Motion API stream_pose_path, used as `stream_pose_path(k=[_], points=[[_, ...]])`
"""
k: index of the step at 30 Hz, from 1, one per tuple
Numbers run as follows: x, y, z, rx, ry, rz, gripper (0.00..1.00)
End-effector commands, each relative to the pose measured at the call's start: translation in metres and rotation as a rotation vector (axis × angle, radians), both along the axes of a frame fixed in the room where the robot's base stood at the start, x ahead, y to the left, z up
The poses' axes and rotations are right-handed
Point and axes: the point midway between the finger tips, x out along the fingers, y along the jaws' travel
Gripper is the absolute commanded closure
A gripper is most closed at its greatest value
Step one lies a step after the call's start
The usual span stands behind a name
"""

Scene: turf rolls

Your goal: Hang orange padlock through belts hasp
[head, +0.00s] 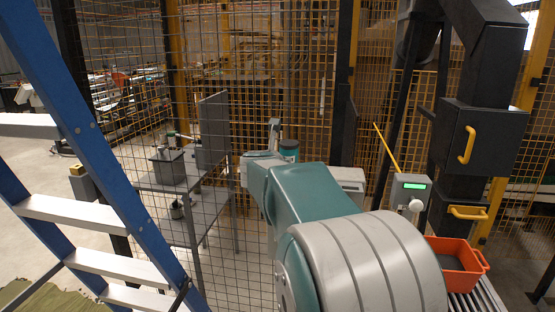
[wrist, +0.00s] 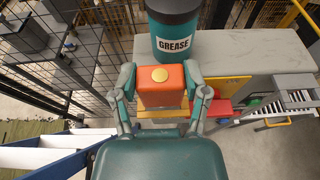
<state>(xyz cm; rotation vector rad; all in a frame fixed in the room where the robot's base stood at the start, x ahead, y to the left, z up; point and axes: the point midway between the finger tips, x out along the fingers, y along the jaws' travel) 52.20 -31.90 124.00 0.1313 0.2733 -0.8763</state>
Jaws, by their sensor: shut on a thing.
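In the wrist view, my gripper (wrist: 161,78) has a finger on each side of an orange block with a round yellow disc on top, which looks like the orange padlock (wrist: 162,95). Both fingers touch its sides, and it is held in front of a grey bench. I cannot make out a shackle. In the head view, my arm hides the padlock and most of the gripper. I cannot pick out the belts hasp in either view.
A teal grease can (wrist: 173,30) stands on the grey bench top (wrist: 235,62), close beyond the padlock. In the head view, a blue ladder (head: 95,150) stands left, and an orange crate (head: 482,262) and a control box (head: 411,190) are right.

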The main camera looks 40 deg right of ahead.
Motion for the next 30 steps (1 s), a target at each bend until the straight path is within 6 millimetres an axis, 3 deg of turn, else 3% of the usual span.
stream_pose_path(k=[30], points=[[0.0, 0.0, -0.021, -0.001, -0.001, 0.0, 0.93]])
